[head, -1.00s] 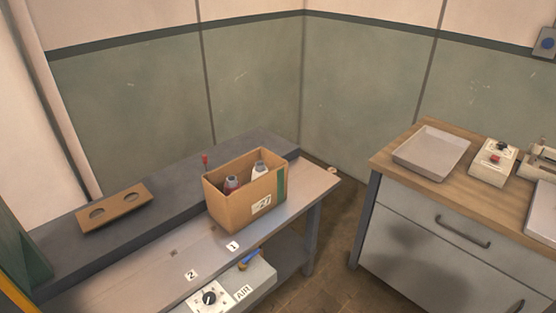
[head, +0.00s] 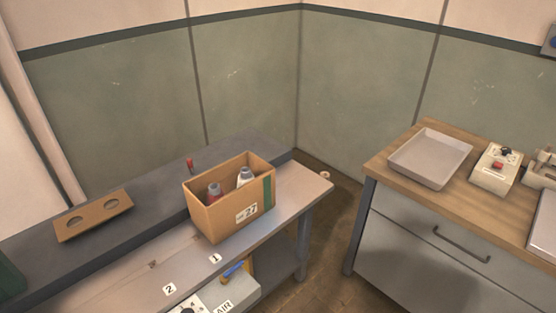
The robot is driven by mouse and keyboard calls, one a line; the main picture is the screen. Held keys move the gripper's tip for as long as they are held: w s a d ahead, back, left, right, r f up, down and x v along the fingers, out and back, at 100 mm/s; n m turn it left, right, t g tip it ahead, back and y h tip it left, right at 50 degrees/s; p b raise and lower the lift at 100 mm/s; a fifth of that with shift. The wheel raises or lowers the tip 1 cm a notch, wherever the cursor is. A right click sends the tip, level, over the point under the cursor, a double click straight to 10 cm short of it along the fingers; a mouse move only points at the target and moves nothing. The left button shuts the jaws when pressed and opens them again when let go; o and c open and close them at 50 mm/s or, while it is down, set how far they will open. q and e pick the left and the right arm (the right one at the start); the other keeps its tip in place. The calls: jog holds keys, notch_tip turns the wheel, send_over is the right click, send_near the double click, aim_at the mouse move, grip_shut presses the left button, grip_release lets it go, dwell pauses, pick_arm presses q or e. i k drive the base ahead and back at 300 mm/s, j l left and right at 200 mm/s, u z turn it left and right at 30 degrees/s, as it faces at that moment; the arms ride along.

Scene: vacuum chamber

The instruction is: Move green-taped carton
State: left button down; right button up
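The carton (head: 222,217) is an open brown cardboard box with a green tape strip (head: 268,190) down its right end and a label reading 27. It stands upright on the light bench (head: 298,196), towards its right end, behind the tag marked 1. Two bottles with grey caps, one reddish (head: 214,190) and one white (head: 245,177), stand inside; their lower parts are hidden by the carton walls. Neither of my grippers shows in the head view.
A brown holder with two holes (head: 95,215) lies on the dark raised ledge (head: 40,257) behind. Tags 1 (head: 215,258) and 2 (head: 169,289) mark the bench front. Across a floor gap, a wooden-topped cabinet (head: 468,206) carries a grey tray (head: 430,158) and a switch box (head: 495,169).

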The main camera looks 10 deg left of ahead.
aim_at(220, 221)
jog(key=i+l+z, duration=0.2)
jog(key=i, duration=0.25)
jog(key=i+l+z, duration=0.15)
jog(key=i, duration=0.25)
